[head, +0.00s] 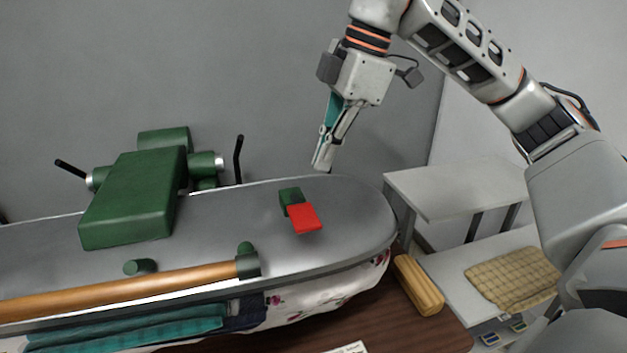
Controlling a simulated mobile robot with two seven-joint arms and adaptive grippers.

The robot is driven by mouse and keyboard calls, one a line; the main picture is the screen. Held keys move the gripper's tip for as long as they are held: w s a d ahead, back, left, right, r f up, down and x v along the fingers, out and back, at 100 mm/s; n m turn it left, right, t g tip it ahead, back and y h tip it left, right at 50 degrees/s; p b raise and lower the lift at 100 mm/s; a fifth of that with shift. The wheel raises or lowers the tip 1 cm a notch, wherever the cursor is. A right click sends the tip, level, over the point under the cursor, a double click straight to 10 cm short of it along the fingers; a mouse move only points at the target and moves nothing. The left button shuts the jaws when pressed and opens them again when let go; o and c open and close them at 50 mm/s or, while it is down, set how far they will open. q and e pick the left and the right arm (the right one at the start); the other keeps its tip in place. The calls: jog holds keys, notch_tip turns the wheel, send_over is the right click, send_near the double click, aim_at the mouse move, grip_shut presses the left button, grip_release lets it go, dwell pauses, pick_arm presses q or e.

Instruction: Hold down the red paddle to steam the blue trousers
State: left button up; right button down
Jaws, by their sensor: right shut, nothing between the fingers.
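The red paddle (305,218) sits on the right part of the grey press top (220,213), against a small green block (290,197). My right gripper (322,168) is shut and empty, pointing down above the back edge of the press top, a little behind and above the paddle and apart from it. Dark blue cloth (246,315), which may be the trousers, shows under the front of the press, mostly hidden. Teal cloth (150,330) lies beside it. My left gripper is not in view.
A green housing with black levers (135,200) stands on the press at left. A wooden bar handle (120,292) runs along the front. A grey side table (455,187), folded checked cloth (510,280) and yellowish roll (418,285) are at right.

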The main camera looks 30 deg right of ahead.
jog(key=v, duration=0.2)
jog(key=shift+r, duration=0.35)
jog(key=shift+s+a, duration=0.1)
